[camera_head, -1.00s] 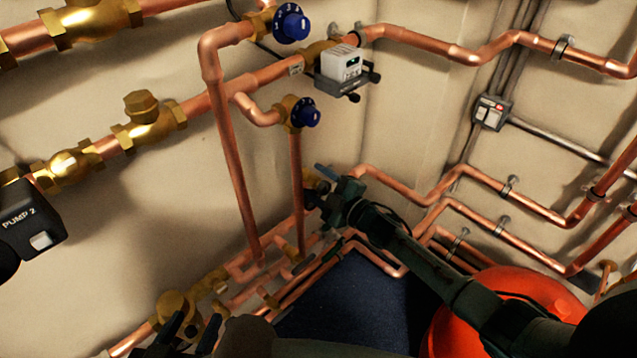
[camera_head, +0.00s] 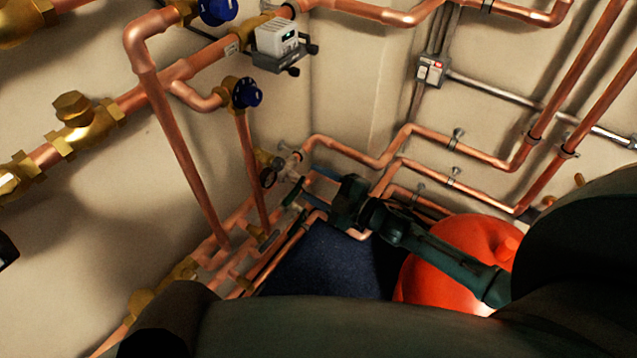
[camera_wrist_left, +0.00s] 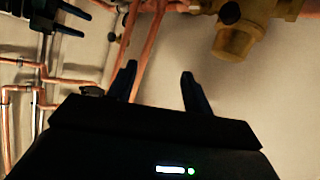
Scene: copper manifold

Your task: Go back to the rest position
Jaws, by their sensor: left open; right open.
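My right gripper (camera_head: 317,186) is near the middle of the head view, open with nothing between its fingers. It points left, in front of the copper pipes and close to a small valve with a dark round gauge (camera_head: 268,178); I cannot tell whether it touches them. My left gripper (camera_wrist_left: 159,74) shows in the left wrist view, open and empty, with both fingers apart against the pale wall and pipes.
Copper pipes (camera_head: 178,150) run along both walls. A blue-knobbed valve (camera_head: 246,92) and a white meter box (camera_head: 277,38) are on the left wall. An orange tank (camera_head: 430,272) stands below my right forearm, beside a dark blue floor area (camera_head: 325,265). A brass fitting (camera_wrist_left: 237,40) is at upper right in the wrist view.

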